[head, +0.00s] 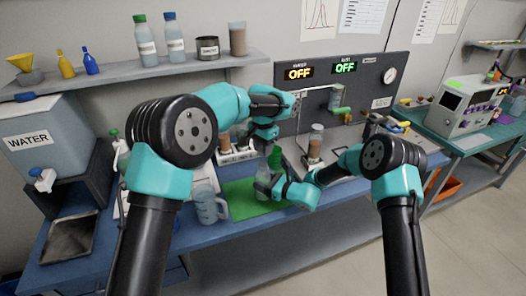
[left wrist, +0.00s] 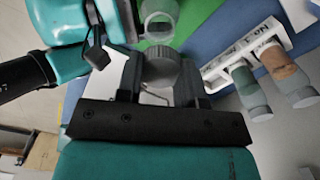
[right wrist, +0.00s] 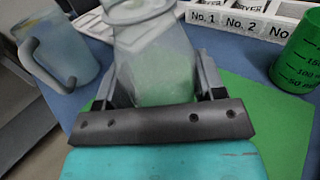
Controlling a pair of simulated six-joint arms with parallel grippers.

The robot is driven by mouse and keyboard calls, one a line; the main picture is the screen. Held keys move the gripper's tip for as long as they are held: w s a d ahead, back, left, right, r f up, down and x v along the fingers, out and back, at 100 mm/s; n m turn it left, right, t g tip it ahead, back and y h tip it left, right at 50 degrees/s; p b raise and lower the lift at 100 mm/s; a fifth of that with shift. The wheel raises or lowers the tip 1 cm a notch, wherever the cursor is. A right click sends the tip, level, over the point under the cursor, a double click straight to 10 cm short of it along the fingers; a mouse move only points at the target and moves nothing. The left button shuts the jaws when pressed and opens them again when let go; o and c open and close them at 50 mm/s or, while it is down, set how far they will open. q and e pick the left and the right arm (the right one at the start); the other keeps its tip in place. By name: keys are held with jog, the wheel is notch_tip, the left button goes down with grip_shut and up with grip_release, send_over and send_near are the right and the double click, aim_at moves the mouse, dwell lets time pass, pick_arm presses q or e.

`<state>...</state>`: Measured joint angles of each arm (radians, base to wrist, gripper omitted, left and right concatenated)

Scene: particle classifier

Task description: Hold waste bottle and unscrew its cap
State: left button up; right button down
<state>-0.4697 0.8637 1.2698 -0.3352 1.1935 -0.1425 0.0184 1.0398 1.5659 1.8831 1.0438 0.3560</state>
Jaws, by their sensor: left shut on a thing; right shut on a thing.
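The waste bottle (right wrist: 150,60), translucent with a pale greenish body, stands upright at the green mat. It also shows in the head view (head: 262,184). My right gripper (head: 268,188) is shut around its body. In the left wrist view, the bottle's round mouth (left wrist: 158,27) looks open. The grey ribbed cap (left wrist: 162,66) is between the fingers of my left gripper (left wrist: 160,84), which is shut on it. The cap appears apart from the bottle mouth. In the head view my left gripper (head: 268,143) is above the bottle.
The green mat (head: 238,198) lies on the blue bench. A mug (head: 207,207) stands left of the bottle, and a green beaker (right wrist: 302,60) stands close on the other side. A numbered white rack (right wrist: 235,20) with sample bottles is behind. The control panel (head: 345,95) stands farther back.

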jog(key=shift+c, duration=0.7)
grip_release()
jog(key=v, duration=1.2)
